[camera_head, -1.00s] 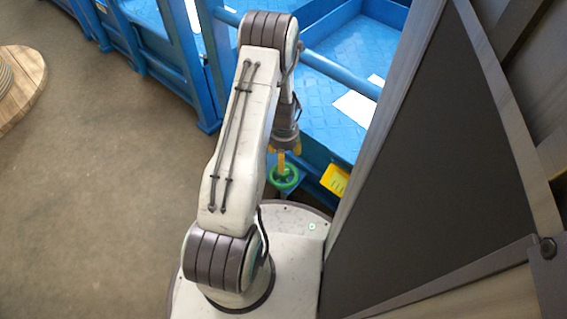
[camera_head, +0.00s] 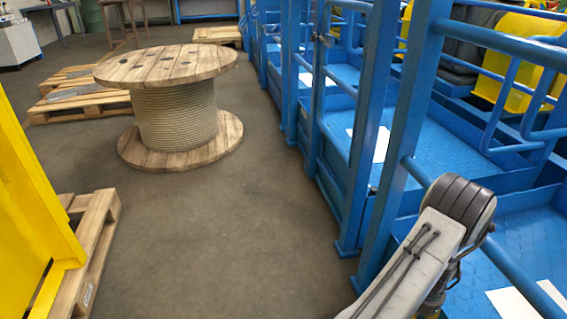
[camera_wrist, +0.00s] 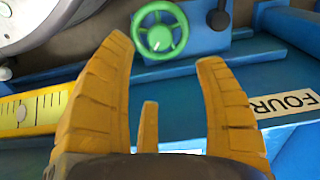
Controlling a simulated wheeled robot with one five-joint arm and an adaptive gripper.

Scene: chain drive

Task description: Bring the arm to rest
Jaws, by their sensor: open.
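My gripper (camera_wrist: 165,52) is open and empty in the wrist view, its orange fingers spread apart. A small green handwheel (camera_wrist: 160,30) on a blue frame shows beyond the fingertips, apart from them as far as I can tell. In the head view, only my arm's elbow and part of its link (camera_head: 425,255) show at the bottom right, beside the blue railing. My gripper is outside the head view.
Blue railed platforms (camera_head: 420,165) line the right side. A wooden cable reel (camera_head: 178,115) stands on the floor, with pallets (camera_head: 95,240) at the left. Floor (camera_head: 220,235) between is clear. A yellow strip (camera_wrist: 35,110) and a FOUR label (camera_wrist: 287,103) lie near my gripper.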

